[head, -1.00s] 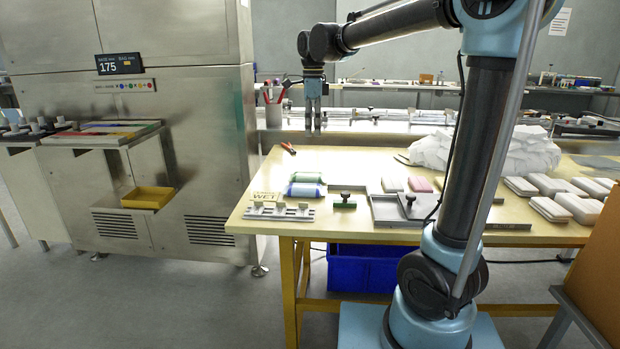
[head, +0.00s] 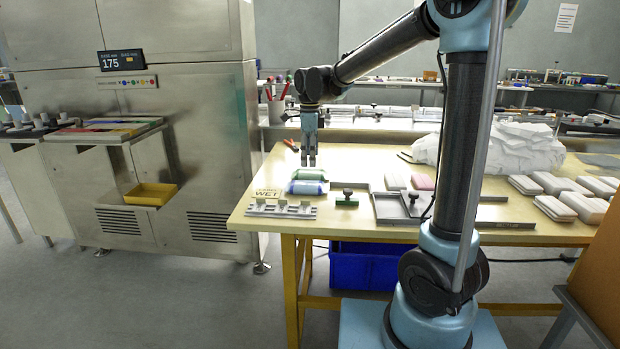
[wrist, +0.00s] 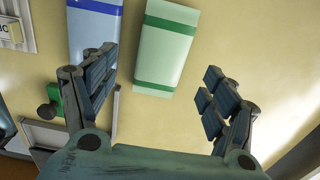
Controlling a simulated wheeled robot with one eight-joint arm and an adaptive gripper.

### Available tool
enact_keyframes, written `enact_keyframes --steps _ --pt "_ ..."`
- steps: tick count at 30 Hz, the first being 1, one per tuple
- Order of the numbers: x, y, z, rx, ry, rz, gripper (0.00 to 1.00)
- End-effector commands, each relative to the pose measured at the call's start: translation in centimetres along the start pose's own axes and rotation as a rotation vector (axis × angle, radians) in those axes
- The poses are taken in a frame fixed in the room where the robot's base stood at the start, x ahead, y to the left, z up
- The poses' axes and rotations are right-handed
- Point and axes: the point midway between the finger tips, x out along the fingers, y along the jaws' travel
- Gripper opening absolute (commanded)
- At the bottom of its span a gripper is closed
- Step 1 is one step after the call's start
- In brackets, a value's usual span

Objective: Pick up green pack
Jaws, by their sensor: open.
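The green pack (wrist: 166,45) is pale green with darker green bands. In the wrist view it lies on the table at the top middle, ahead of and between my open fingers, not touching them. In the head view the green pack (head: 312,174) lies just behind a pale pack with blue bands. That blue-banded pack (wrist: 95,28) lies to its left in the wrist view, partly hidden by a finger. My gripper (head: 309,163) points down above the green pack and hides a little of it. In the wrist view my gripper (wrist: 158,88) is open and empty.
A grey rack with knobs (head: 280,208) and a green stamp (head: 347,199) stand near the table's front edge. A grey tray (head: 392,207) lies to the right. A red-handled tool (head: 291,145) lies behind. Bare tabletop (head: 340,163) shows right of the packs.

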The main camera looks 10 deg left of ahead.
Motion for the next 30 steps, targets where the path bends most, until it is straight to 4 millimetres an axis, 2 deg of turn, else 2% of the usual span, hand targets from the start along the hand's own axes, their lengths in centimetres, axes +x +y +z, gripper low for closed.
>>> enact_keyframes --steps 5,16,26,30 --pt "0.8 -0.1 0.0 0.0 0.0 0.0 0.78" --pt "5.1 -0.4 -0.1 0.0 0.0 0.0 0.78" --pt "5.6 -0.4 0.0 -0.001 0.0 0.0 0.78" --pt "5.6 -0.3 0.0 -0.001 0.0 0.0 0.55"
